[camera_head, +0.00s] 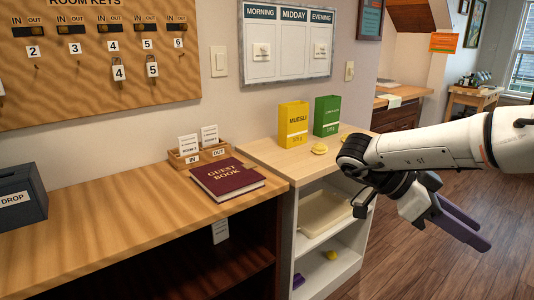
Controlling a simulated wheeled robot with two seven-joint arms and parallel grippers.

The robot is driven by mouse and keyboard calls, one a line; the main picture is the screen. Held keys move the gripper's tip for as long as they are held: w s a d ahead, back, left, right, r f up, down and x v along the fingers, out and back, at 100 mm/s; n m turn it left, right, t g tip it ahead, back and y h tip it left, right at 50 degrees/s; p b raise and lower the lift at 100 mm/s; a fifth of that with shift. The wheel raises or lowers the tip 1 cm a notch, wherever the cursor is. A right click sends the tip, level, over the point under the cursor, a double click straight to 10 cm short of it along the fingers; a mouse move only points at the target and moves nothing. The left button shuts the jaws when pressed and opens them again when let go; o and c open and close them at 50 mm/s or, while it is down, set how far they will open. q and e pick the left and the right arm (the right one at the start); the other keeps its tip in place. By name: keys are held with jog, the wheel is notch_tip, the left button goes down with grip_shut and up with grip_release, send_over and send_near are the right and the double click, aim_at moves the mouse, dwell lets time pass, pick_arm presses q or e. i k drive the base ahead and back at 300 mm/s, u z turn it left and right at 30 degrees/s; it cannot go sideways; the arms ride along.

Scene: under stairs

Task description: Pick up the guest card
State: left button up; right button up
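Two white guest cards stand upright in a small wooden tray marked IN and OUT (172,159) on the wooden desk. The left card (188,144) is in the IN side and the right card (210,135) is in the OUT side. Their small print is too fine to read fully. My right gripper (472,228) hangs over the floor at the right, well away from the tray, with its purple fingers pointing down and right. Nothing shows between the fingers, but their gap is unclear. My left gripper is out of view.
A dark red guest book (227,178) lies just in front of the tray. A dark drop box (22,197) stands at the left. Yellow (293,125) and green (326,116) boxes stand on the white shelf unit.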

aim_at(188, 145)
jog(key=z, duration=0.1)
jog(key=i, duration=1.1)
jog(key=u, duration=2)
jog(key=i, duration=0.5)
jog(key=z, duration=0.05)
